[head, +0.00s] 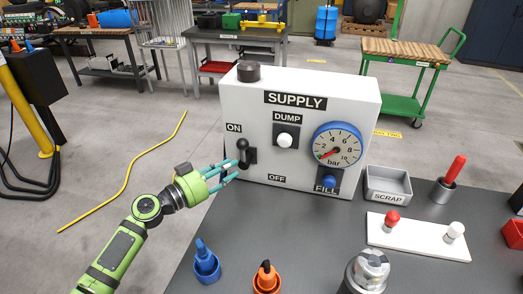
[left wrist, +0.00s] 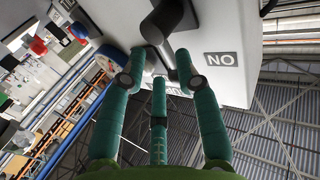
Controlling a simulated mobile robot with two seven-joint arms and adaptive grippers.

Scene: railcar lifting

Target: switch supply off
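The white SUPPLY box (head: 300,165) stands on the dark table. Its black lever (head: 243,147) is on the left of the front face, between the ON label (head: 234,128) above and the OFF label (head: 277,178) below. The lever's knob points up toward ON. My left gripper (head: 227,172) is just below and left of the lever, with its teal fingers spread. In the left wrist view the lever (left wrist: 164,22) lies just beyond the open fingers (left wrist: 160,68), near the ON label (left wrist: 221,59). I cannot tell whether they touch. My right gripper is not in view.
The box also carries a white DUMP button (head: 285,140), a pressure gauge (head: 337,146) and a blue FILL button (head: 328,181). A grey SCRAP tray (head: 388,185) and a white board (head: 418,238) are to the right. Blue (head: 206,264) and orange (head: 266,277) holders stand in front.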

